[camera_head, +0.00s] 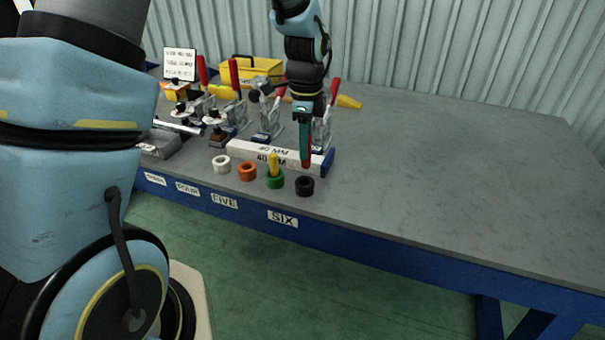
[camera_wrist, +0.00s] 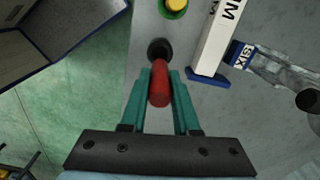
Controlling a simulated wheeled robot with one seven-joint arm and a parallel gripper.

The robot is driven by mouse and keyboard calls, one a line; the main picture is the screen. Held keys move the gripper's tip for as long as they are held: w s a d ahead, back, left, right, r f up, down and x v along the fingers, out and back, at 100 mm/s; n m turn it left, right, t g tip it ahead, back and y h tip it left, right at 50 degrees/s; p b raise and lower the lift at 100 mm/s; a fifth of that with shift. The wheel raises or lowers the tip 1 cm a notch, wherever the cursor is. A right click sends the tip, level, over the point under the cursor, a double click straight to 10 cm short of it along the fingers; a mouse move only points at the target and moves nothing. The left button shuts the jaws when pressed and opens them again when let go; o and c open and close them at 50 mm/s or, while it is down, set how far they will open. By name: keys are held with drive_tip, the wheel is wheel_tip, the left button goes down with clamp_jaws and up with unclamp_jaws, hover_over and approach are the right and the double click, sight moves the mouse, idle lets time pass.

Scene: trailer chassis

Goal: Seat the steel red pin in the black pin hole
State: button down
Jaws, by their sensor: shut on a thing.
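My gripper (camera_head: 306,162) is shut on the red pin, with the pin pointing downward. In the wrist view the red pin (camera_wrist: 159,85) sits between the teal fingers of my gripper (camera_wrist: 160,76). The black pin hole (camera_head: 304,188) is a dark ring on the tabletop, close to its front edge. In the wrist view the black pin hole (camera_wrist: 160,42) shows just past the pin's end and is partly covered by it. In the head view the pin and fingers hang just above and behind the ring, apart from it.
A green ring holding a yellow pin (camera_head: 274,166) stands left of the black ring, with orange (camera_head: 247,172) and white (camera_head: 222,164) rings farther left. A white labelled bar (camera_head: 268,155) and red-handled clamps (camera_head: 235,80) stand behind. The table's right side (camera_head: 450,170) is clear.

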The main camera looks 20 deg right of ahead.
sight(304, 167)
wheel_tip(304, 167, down, 7)
drive_tip(key=shift+f+p, duration=0.2)
drive_tip(key=shift+p, duration=0.6)
drive_tip(key=shift+f, duration=0.1)
drive_tip(key=c, duration=0.7)
unclamp_jaws()
drive_tip(key=shift+o, duration=0.2)
wheel_tip(304, 167, up, 12)
drive_tip(key=b, duration=0.3)
drive_tip(key=s+a+n, duration=0.2)
drive_tip(key=a+n, duration=1)
drive_tip(key=a, duration=0.3)
drive_tip(key=s+a+n+t, duration=0.1)
drive_tip(key=s+a+n, duration=0.1)
drive_tip(key=a+n, duration=0.9)
drive_tip(key=a, duration=0.4)
drive_tip(key=shift+a+f+n+t, duration=0.15)
drive_tip(key=shift+n+t, duration=0.15)
drive_tip(key=shift+n, duration=0.1)
